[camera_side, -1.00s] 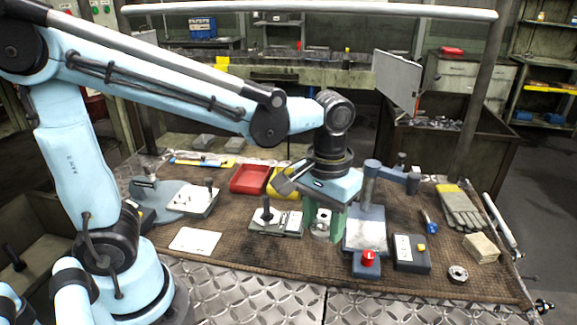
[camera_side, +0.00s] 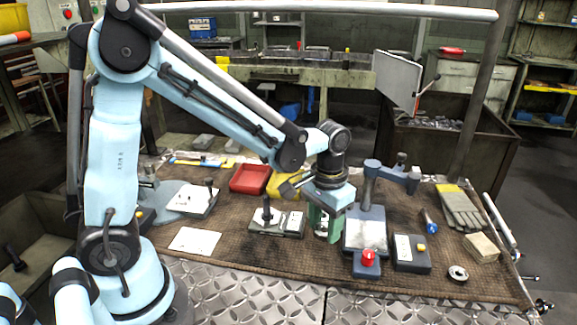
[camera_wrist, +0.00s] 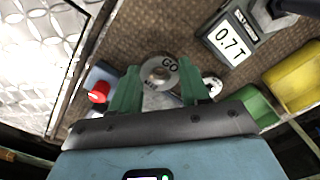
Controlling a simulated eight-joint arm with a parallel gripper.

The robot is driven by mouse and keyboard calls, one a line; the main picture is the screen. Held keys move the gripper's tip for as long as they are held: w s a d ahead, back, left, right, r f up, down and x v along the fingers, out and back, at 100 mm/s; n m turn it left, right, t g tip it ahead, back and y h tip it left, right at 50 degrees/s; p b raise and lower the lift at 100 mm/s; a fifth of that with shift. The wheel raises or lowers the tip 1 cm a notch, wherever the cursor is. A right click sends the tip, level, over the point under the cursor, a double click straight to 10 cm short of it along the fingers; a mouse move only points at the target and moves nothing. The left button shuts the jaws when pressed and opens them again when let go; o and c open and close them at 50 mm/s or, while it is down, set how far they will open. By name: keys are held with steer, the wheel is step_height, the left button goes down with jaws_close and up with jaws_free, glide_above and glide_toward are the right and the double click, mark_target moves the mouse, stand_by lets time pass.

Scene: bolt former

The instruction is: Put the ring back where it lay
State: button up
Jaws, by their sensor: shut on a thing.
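My gripper (camera_wrist: 160,90) has two green fingers shut on a grey metal ring (camera_wrist: 159,72) marked GO, seen in the wrist view. The ring sits between the fingertips, its round hole facing the camera. In the side view my gripper (camera_side: 324,224) is low over the brown mat, just left of the grey press (camera_side: 366,228). The ring is mostly hidden by the fingers there. I cannot tell whether it touches anything below. Another small metal ring (camera_side: 458,273) lies flat on the mat at the right.
A lever fixture (camera_side: 277,222) stands close left of my gripper. A red tray (camera_side: 249,179), gloves (camera_side: 458,205) and a pale block (camera_side: 482,248) lie around.

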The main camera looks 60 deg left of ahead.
mark_target(322, 248)
steer(key=shift+a+f, duration=0.1)
steer(key=shift+f, duration=2)
steer(key=shift+f, duration=0.1)
steer(key=o, duration=1.1)
steer(key=shift+c, duration=0.2)
step_height(322, 248, up, 12)
steer(key=s+a+r+m+t, duration=0.1)
steer(key=s+a+t, duration=0.2)
steer(key=s+t, duration=0.4)
steer(key=shift+r, duration=0.25)
steer(key=shift+s, duration=0.1)
